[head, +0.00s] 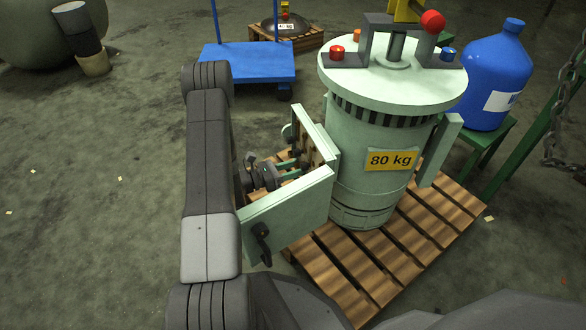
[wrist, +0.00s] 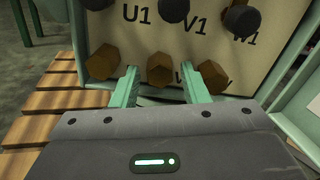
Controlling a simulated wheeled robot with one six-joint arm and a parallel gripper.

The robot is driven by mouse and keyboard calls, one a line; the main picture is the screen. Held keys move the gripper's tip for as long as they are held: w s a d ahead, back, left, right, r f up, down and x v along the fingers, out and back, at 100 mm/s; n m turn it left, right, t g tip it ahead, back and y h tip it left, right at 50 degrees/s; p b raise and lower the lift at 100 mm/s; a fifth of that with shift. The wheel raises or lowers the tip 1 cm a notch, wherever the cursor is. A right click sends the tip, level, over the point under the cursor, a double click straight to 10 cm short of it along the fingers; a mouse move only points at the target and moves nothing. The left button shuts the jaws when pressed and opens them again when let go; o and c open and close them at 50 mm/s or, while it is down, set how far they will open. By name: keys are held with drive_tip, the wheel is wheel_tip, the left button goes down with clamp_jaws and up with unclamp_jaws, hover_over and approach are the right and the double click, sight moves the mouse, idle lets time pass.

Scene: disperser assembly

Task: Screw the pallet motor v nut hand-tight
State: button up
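The motor (head: 370,150) is a pale green cylinder with an "80 kg" label, upright on the wooden pallet. Its terminal box stands open on the left side. In the wrist view the terminal board (wrist: 215,55) carries labels U1, V1 and W1. A dark round stud or nut (wrist: 173,8) sits near V1. Below is a row of brown hex nuts, with a middle one (wrist: 160,70). My gripper (wrist: 159,72) is open, one finger on each side of the middle nut, with visible gaps. Lower labels are mostly hidden, so I cannot tell which letter this nut has.
The open box door (head: 290,212) stands close to my arm and gripper. A pallet (head: 400,240) lies under the motor. A blue bottle (head: 493,75) stands on a green stand at right, near a hanging chain (head: 562,120). A blue cart (head: 248,62) is behind.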

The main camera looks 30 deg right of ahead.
idle(0.3)
drive_tip(key=w+a+p, duration=0.2)
drive_tip(key=a+p, duration=0.1)
drive_tip(key=a, duration=1)
drive_tip(key=shift+w+a+p, duration=0.3)
drive_tip(key=shift+p, duration=0.1)
drive_tip(key=shift+d, duration=0.1)
drive_tip(key=s+d+b, duration=0.2)
drive_tip(key=d+b, duration=0.1)
drive_tip(key=d, duration=1)
drive_tip(key=shift+s+d+b, duration=0.25)
drive_tip(key=shift+b, duration=0.15)
drive_tip(key=w+a+p, duration=0.3)
drive_tip(key=a+p, duration=0.1)
drive_tip(key=a, duration=1)
drive_tip(key=s+d+n+p, duration=0.1)
drive_tip(key=s+d+n, duration=0.2)
drive_tip(key=d+n, duration=1.1)
drive_tip(key=shift+n, duration=0.7)
